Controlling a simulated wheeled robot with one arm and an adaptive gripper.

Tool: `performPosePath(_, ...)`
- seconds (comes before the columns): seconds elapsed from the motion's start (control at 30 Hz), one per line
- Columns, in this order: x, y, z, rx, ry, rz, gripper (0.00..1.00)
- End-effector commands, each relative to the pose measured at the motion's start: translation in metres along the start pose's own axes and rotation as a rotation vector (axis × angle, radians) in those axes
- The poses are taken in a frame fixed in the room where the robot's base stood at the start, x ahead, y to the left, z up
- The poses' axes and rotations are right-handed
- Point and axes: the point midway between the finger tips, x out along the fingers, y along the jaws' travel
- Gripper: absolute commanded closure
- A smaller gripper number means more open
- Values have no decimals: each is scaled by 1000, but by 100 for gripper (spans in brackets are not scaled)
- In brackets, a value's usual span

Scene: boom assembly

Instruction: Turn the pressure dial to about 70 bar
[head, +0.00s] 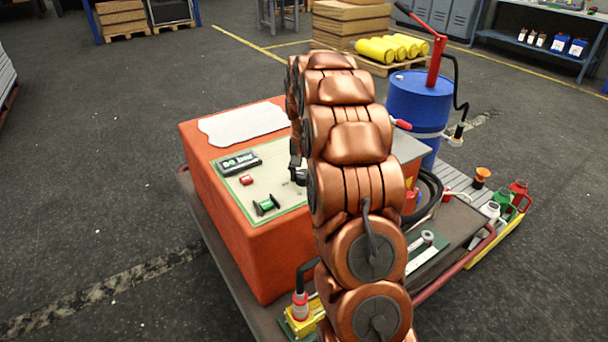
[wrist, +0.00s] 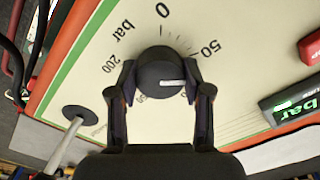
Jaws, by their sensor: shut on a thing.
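The pressure dial (wrist: 158,72) is a round black knob with a white pointer line, on a cream panel (wrist: 85,70) with a green border. Printed marks show 0 at the top, 50 at the upper right and 200 at the left; the lower numbers are partly hidden. The pointer faces right, a little past the 50 label. My gripper (wrist: 158,88) is shut on the dial, one finger on each side. In the head view my gripper (head: 298,172) is at the panel, mostly hidden by my arm. A display (head: 239,163) reads something like 60 bar, blurred.
The panel sits on an orange-red box (head: 238,250). A red button (head: 246,180) and a green part (head: 266,205) are near the display. A grey lever (wrist: 65,145) stands beside the dial. A blue drum (head: 418,105) stands behind at right.

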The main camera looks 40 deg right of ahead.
Motion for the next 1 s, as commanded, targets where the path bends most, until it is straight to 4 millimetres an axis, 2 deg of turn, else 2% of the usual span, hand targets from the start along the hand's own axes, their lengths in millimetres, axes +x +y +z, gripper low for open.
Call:
performPosePath(0.3, 0, 0, 0, 120, 1, 0, 86)
performPosePath(0.83, 0, 0, 0, 144, 1, 0, 86)
performPosePath(0.87, 0, 0, 0, 144, 1, 0, 50)
performPosePath(1.0, 0, 0, 0, 144, 0, 0, 35)
